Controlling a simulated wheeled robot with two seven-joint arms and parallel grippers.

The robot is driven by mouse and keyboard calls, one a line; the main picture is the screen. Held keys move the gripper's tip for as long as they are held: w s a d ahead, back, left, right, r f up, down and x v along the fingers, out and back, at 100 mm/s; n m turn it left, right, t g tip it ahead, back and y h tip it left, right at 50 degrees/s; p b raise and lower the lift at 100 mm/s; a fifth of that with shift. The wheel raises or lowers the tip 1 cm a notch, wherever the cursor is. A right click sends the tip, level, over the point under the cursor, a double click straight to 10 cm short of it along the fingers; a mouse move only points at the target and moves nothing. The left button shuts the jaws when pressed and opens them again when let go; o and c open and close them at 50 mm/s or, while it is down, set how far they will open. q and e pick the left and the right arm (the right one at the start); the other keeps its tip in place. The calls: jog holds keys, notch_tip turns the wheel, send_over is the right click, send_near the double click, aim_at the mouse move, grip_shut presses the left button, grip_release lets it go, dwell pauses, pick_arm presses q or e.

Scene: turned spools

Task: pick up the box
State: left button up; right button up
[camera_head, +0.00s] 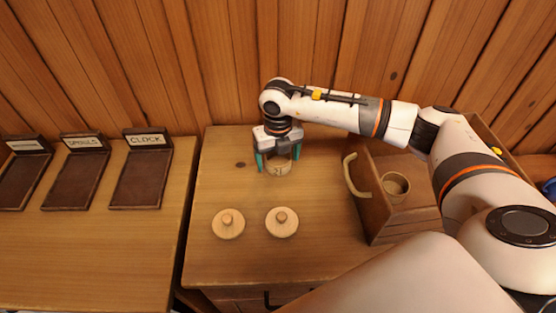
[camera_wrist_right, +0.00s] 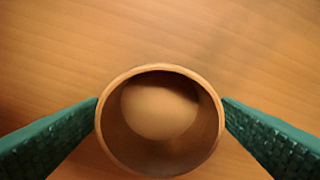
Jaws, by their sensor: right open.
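The box is a small round wooden tub (camera_head: 279,168) without a lid, standing on the wooden cabinet top. A dark marking shows on its front side. In the right wrist view its round rim (camera_wrist_right: 160,70) and hollow inside show from above. My right gripper (camera_head: 278,163) points down over it, open, with one green finger on each side of the tub. In the right wrist view the fingers (camera_wrist_right: 160,122) flank the rim closely; I cannot tell whether they touch it. My left gripper is not in view.
Two round lids with knobs (camera_head: 228,223) (camera_head: 282,222) lie in front of the tub. A wooden crate (camera_head: 378,215) with a handle stands at right, holding another round tub (camera_head: 396,186). Labelled dark trays (camera_head: 140,180) stand on the left table.

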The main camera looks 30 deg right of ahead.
jog(key=shift+f, duration=0.15)
jog(key=c, duration=1)
jog(key=shift+o, duration=0.2)
